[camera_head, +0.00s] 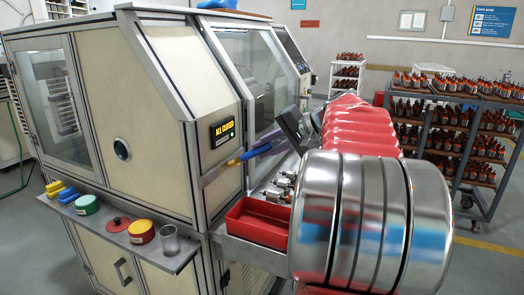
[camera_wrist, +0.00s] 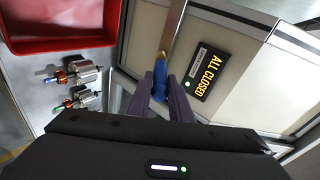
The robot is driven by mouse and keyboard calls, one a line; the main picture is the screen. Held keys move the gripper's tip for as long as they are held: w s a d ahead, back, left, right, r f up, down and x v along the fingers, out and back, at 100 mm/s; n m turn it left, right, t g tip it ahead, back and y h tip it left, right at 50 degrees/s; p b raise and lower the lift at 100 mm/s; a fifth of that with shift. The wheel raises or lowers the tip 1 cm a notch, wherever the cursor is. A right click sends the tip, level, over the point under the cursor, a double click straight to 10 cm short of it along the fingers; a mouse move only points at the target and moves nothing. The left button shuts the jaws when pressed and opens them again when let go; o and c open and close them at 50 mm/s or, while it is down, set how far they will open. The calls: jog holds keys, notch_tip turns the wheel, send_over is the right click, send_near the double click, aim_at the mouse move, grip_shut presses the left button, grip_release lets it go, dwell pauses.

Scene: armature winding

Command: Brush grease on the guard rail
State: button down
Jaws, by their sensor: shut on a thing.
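My gripper (camera_head: 268,148) is shut on a brush with a blue handle (camera_head: 249,154), in front of the machine's cream panel. The brush tip points left, close to the metal guard rail (camera_head: 214,174). In the wrist view the blue handle (camera_wrist: 160,76) sits between the dark fingers. Its tan tip is at the lower end of the rail (camera_wrist: 174,28); I cannot tell whether they touch. A red tin with a yellowish top (camera_head: 141,231) stands on the side shelf, beside a red lid (camera_head: 117,224). Any grease on the bristles is too small to see.
The shelf (camera_head: 183,258) also holds a green tin (camera_head: 87,205), a metal cup (camera_head: 169,240) and yellow-and-blue blocks (camera_head: 68,195). A red tray (camera_head: 258,224) and several armatures (camera_wrist: 75,75) lie near my arm. A display (camera_wrist: 205,73) reads "ALL CLOSED". A loaded rack (camera_head: 455,130) stands right.

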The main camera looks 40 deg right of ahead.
jog(key=shift+d, duration=0.2)
jog(key=shift+w+d, duration=0.35)
jog(key=shift+d, duration=0.4)
jog(key=shift+w+d, duration=0.3)
jog(key=shift+d, duration=0.55)
jog(key=shift+w+d, duration=0.3)
jog(key=shift+d, duration=0.45)
jog(key=shift+w+d, duration=0.25)
jog(key=shift+d, duration=0.55)
jog(key=shift+w+d, duration=0.3)
jog(key=shift+d, duration=0.4)
jog(key=shift+w+d, duration=0.3)
jog(key=shift+d, duration=0.4)
jog(key=shift+s+a, duration=0.1)
jog(key=shift+s+a, duration=0.25)
jog(key=shift+a, duration=0.5)
jog(key=shift+s+a, duration=0.25)
jog(key=shift+a, duration=0.45)
